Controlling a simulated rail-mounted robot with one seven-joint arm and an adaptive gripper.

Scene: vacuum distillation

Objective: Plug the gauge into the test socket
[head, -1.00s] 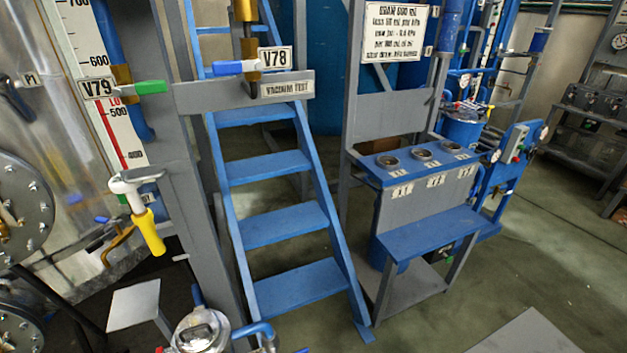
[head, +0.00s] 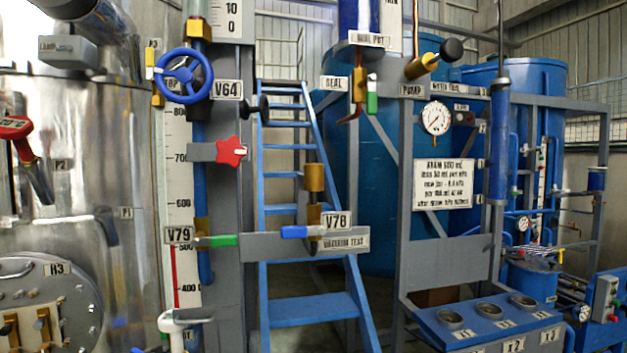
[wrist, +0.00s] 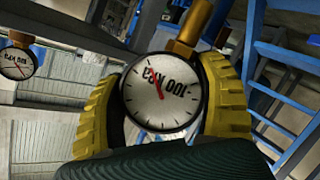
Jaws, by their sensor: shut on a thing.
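In the wrist view my gripper (wrist: 165,95), with yellow ribbed fingers, is shut around a round dial gauge (wrist: 160,92). The gauge has a white face, a red needle and upside-down lettering. Its brass stem (wrist: 187,45) points up and right in that picture; whether its end touches a fitting I cannot tell. In the head view a grey bar carries a VACUUM TEST sign (head: 345,242) and a V78 tag (head: 335,219). A brass fitting (head: 314,178) stands above the blue-handled valve (head: 300,232) there. My gripper and the held gauge do not show in the head view.
Another dial gauge (wrist: 17,62) hangs at the left of the wrist view. In the head view a green-handled valve (head: 218,240) is left of V78, blue stairs (head: 310,310) stand behind, and a gauge (head: 436,117) sits on the panel at right.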

